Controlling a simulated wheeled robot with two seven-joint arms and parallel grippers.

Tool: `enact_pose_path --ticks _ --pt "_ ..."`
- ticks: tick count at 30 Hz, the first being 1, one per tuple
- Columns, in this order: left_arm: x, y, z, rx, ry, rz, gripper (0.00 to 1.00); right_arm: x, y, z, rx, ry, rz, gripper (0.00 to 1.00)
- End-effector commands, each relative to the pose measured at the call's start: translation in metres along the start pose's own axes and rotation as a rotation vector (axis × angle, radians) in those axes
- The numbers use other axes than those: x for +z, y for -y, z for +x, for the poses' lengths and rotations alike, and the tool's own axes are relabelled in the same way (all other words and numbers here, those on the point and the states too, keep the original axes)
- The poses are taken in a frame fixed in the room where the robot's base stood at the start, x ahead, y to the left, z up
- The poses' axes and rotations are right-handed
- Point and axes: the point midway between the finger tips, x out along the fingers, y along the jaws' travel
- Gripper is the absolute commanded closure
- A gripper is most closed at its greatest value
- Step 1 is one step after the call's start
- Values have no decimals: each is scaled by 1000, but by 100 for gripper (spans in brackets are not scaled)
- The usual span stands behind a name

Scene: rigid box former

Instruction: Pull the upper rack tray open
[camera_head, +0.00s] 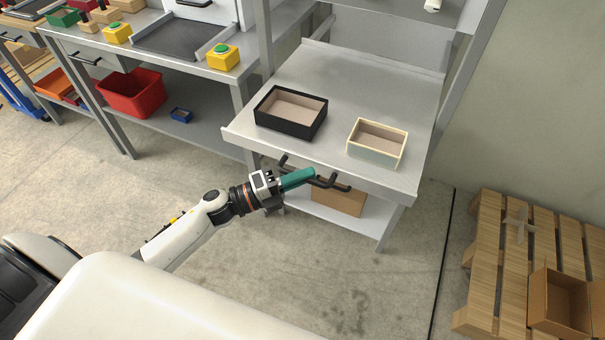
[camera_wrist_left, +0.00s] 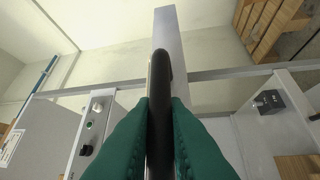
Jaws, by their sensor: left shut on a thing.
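The upper rack tray (camera_head: 375,102) is a light grey metal shelf with a raised edge, standing at the centre right of the head view. A dark bar handle (camera_head: 326,182) sits at its front edge. My left gripper (camera_head: 307,175), with green fingers, is at this handle. In the left wrist view the green fingers (camera_wrist_left: 160,125) are shut on the dark handle bar (camera_wrist_left: 160,85), one on each side. A black box (camera_head: 290,113) and a cream-rimmed box (camera_head: 377,144) rest on the tray, both open at the top. My right gripper is not in view.
A workbench with a yellow button box (camera_head: 223,57) stands left of the rack, with a red bin (camera_head: 132,93) on its lower shelf. A cardboard box (camera_head: 340,198) is below the tray. A wooden pallet (camera_head: 487,265) lies at the right. The floor in front is clear.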

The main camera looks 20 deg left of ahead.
Motion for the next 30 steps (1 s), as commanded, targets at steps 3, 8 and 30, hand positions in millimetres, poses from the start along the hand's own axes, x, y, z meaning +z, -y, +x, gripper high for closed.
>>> enact_pose_path --ticks 3,8,30 --pt "0 1 0 -2 2 0 100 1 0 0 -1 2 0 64" --pt "0 1 0 -2 2 0 71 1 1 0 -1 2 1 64" --pt "1 4 -70 -6 0 -2 66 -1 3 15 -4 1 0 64"
